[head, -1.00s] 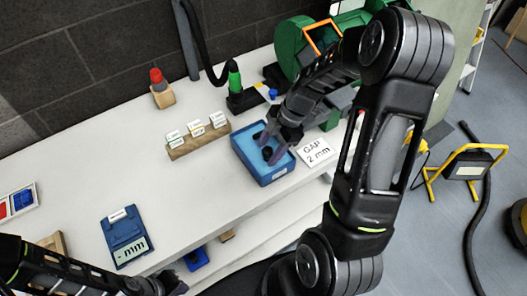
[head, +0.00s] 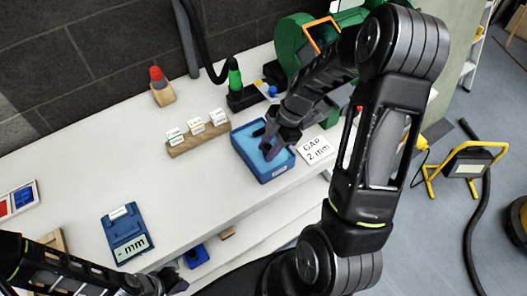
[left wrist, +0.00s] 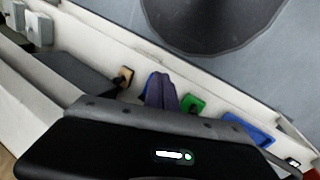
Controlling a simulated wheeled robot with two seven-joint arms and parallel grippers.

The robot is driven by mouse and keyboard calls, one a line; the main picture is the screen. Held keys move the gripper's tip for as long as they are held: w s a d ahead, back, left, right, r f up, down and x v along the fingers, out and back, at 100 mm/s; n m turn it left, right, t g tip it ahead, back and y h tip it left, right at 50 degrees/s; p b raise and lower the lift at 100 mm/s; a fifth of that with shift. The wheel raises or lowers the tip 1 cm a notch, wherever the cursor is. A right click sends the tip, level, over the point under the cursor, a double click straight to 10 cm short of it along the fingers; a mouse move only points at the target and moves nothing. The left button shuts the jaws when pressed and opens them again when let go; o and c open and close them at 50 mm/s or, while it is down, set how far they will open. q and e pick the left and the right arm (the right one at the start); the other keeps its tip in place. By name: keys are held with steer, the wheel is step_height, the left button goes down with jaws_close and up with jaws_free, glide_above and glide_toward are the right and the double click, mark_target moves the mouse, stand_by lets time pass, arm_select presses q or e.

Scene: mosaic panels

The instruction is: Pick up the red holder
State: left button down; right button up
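A red piece (head: 157,75) sits on a small wooden block (head: 163,95) at the back of the white table, near the dark wall; I cannot tell whether it is the red holder. No gripper is near it. My right gripper (head: 269,148) is over the blue tray (head: 250,172), its fingers pointing down into it; whether it grips anything is unclear. My left gripper (head: 176,282) is low at the table's front edge, away from the red piece. Its purple fingers (left wrist: 160,91) lie together in the left wrist view, with nothing visible between them.
A wooden rack with white labels (head: 198,138) stands left of the tray. A "GAP 2 mm" card (head: 316,150) lies right of it. A blue gauge (head: 125,232) is at the front left. A green-topped tool (head: 235,80) stands behind. The table's middle is clear.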

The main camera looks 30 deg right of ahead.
jaws_close()
stand_by(0.9)
